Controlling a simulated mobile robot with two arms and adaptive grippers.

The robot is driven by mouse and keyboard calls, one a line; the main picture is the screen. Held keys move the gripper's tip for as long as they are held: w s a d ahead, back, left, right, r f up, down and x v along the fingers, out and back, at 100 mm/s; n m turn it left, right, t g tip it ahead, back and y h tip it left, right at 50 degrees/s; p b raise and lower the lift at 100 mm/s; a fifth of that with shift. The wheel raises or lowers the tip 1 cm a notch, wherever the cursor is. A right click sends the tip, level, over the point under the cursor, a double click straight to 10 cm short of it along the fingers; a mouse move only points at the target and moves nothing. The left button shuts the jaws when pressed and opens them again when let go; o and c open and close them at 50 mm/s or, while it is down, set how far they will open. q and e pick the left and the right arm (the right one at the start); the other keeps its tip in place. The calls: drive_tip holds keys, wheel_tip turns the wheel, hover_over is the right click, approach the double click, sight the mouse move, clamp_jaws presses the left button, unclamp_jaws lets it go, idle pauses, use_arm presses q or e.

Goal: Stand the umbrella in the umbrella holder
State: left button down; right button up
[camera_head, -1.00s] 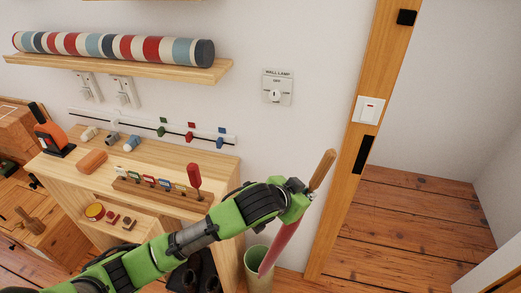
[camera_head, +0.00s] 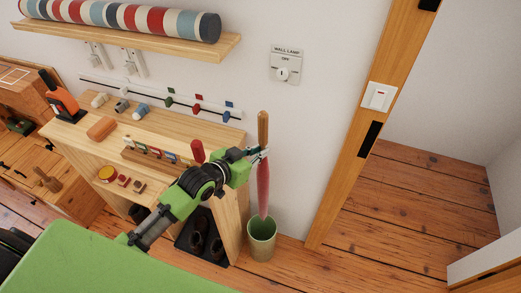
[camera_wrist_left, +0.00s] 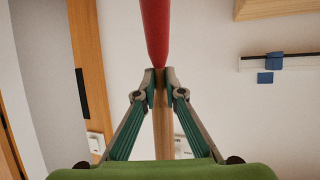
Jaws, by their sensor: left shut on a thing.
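The umbrella (camera_head: 263,188) has a closed red canopy and a wooden handle. It stands nearly upright, handle up and tip down. My left gripper (camera_head: 262,152) is shut on it where the handle meets the canopy. The left wrist view shows the fingertips (camera_wrist_left: 160,76) closed around that spot, with the red canopy (camera_wrist_left: 155,30) above them in the picture. The umbrella holder (camera_head: 262,244) is a pale green bucket on the floor. The umbrella's tip shows over its opening; I cannot tell whether it is below the rim. My right gripper is not in view.
A wooden door frame (camera_head: 345,165) rises to the right. The wall lamp switch (camera_head: 284,66) is on the wall behind. Wooden floor lies open at right.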

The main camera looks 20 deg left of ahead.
use_arm(q)
drive_tip(key=b, duration=0.5)
hover_over(260, 195)
drive_tip(key=shift+f, duration=2.2)
drive_tip(key=shift+w+f+b, duration=0.1)
drive_tip(key=shift+f+b, duration=2.55)
drive_tip(key=shift+f, duration=2.2)
drive_tip(key=shift+f+b, duration=3.85)
drive_tip(key=shift+f, duration=2)
